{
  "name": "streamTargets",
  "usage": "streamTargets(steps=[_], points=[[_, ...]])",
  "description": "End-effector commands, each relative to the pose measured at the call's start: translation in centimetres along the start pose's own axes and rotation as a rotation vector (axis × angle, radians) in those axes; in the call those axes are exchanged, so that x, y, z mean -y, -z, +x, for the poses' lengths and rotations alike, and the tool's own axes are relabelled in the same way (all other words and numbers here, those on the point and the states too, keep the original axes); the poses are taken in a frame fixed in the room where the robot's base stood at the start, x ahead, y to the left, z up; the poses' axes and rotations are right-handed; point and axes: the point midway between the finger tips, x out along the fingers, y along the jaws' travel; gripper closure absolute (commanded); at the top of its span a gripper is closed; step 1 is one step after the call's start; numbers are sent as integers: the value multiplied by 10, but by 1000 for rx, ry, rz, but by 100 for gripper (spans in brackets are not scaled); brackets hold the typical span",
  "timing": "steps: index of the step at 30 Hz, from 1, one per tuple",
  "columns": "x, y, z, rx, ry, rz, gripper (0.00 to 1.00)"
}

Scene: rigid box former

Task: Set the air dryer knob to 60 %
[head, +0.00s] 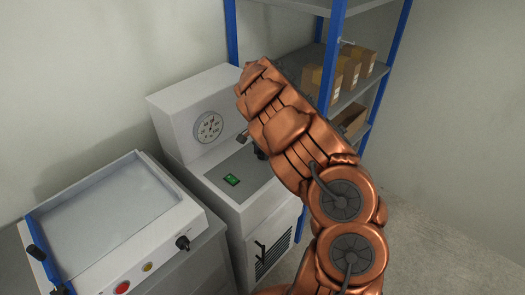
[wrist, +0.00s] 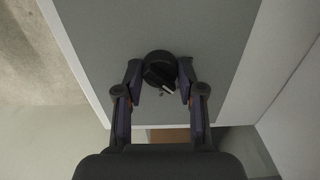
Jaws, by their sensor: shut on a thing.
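The air dryer knob (wrist: 157,66) is a round black dial on a flat grey panel, in the middle of the wrist view. Its white pointer mark (wrist: 169,90) shows on the side toward my gripper's body, a little right of centre. My gripper (wrist: 160,74) has one finger on each side of the knob and is shut on it. In the head view the dryer (head: 216,160) is a white cabinet with a grey top panel. My copper-coloured arm covers most of the gripper and knob there. I cannot read any scale marks.
A green switch (head: 231,180) sits on the dryer's panel, below a round dial (head: 208,127) on its raised back. A white machine (head: 110,225) with a tray top stands close at the left. Blue-post shelving (head: 333,60) with cardboard boxes (head: 345,72) stands behind my arm.

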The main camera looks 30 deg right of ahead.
Motion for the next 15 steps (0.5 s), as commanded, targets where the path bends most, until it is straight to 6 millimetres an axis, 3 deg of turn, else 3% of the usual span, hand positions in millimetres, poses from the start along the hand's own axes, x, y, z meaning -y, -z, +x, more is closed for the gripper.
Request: streamTargets(steps=[5,15], points=[[0,0,0,0,-1,0,96],[1,-1,2,1,0,-35,96]])
